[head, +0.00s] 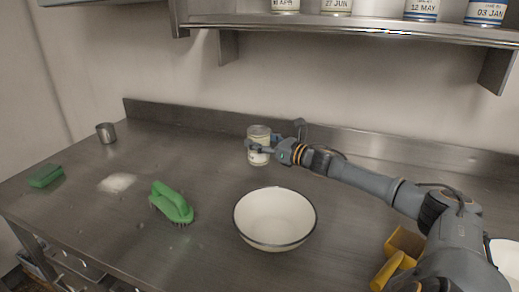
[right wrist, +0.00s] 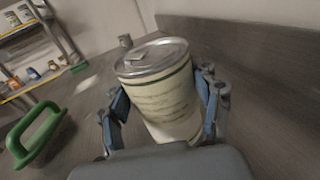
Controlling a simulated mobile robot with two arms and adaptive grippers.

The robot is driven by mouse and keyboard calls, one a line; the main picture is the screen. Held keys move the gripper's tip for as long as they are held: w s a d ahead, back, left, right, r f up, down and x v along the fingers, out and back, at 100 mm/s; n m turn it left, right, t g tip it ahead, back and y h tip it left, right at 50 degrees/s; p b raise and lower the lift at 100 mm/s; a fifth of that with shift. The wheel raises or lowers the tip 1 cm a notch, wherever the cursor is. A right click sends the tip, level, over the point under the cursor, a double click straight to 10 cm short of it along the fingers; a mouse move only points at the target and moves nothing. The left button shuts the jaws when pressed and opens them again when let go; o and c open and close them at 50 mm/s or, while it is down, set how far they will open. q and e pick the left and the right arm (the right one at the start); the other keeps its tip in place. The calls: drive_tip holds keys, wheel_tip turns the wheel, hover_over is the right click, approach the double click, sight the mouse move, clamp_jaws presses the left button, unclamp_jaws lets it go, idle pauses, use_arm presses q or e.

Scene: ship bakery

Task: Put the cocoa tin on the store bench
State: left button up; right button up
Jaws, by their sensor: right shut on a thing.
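A cream tin (head: 258,157) with a metal lid is at the back middle of the steel bench (head: 205,165). Its print is too small to read, so I cannot tell whether it is the cocoa tin. My right gripper (head: 264,147) reaches in from the right and is shut around its side. In the right wrist view the tin (right wrist: 162,98) stands between the blue-grey fingers (right wrist: 160,108), its lid clear above them. I cannot tell whether its base touches the bench. No sign marks which bench is the store bench. My left gripper is out of view.
A white bowl (head: 275,218) is in front of the tin. A green brush (head: 172,202), white powder (head: 117,183), a green sponge (head: 46,176) and a metal cup (head: 106,133) are to the left. A yellow object (head: 401,250) is front right. A shelf (head: 345,31) with labelled tins hangs above.

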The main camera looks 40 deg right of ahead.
drive_tip(key=shift+w+d+f, duration=0.1)
drive_tip(key=shift+w, duration=0.1)
wheel_tip(320, 180, down, 3)
drive_tip(key=shift+r+b, duration=0.1)
drive_tip(key=shift+b, duration=0.6)
drive_tip(key=shift+f, duration=0.25)
drive_tip(key=shift+f, duration=0.1)
drive_tip(key=o, duration=1.6)
drive_tip(key=shift+s, duration=0.1)
